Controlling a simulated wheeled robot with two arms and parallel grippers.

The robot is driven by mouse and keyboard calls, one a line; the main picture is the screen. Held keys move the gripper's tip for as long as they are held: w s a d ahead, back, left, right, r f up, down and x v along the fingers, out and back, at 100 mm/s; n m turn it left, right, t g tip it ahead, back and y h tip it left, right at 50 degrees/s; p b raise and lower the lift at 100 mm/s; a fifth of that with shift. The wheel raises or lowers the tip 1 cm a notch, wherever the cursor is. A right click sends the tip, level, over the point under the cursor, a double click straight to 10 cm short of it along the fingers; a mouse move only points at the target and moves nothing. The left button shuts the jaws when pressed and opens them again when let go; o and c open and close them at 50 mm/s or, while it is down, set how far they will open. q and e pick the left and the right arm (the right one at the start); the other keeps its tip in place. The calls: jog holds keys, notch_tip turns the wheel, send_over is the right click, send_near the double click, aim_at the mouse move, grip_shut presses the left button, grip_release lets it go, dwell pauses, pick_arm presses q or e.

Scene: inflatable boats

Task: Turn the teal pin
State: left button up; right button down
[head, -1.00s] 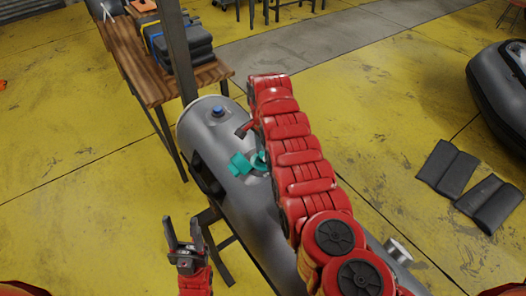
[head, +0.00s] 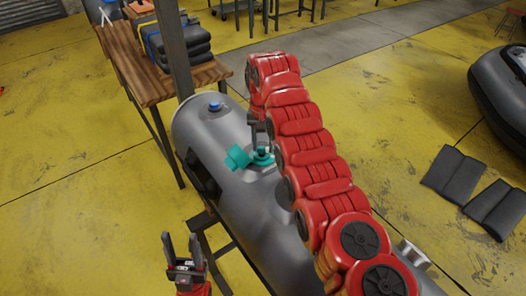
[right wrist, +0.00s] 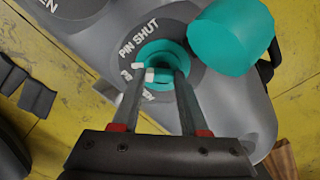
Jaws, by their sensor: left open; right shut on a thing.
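The teal pin (head: 263,155) sits in a teal valve on the grey inflatable tube (head: 245,205). In the right wrist view the pin (right wrist: 163,75) is low inside the round teal valve ring, partly hidden by my fingers. My right gripper (right wrist: 160,80) reaches down to it and is shut on it. A grey collar around the valve reads "PIN SHUT" (right wrist: 146,38); its other lettering is partly hidden. A teal cap (head: 237,158) lies beside the valve and looms large in the wrist view (right wrist: 235,38). My left gripper (head: 181,246) is open and empty, left of the tube.
A blue-topped valve (head: 214,107) is at the tube's far end. Dark panels (head: 452,175) and another boat (head: 495,90) are at right. Yellow floor between is clear.

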jog(key=shift+w+n+b, duration=0.1)
jog(key=shift+n+b, duration=0.2)
jog(key=shift+n, duration=0.6)
jog(key=shift+r+n, duration=0.1)
jog(key=shift+n, duration=0.8)
jog(key=n+p, duration=0.1)
jog(key=n, duration=0.1)
jog(key=shift+r+n, duration=0.1)
jog(key=shift+n, duration=0.2)
jog(key=shift+w+n+p, duration=0.1)
jog(key=shift+n+p, duration=0.7)
jog(key=shift+n, duration=0.7)
jog(key=shift+c, duration=2.1)
grip_release()
jog(key=shift+f, duration=0.2)
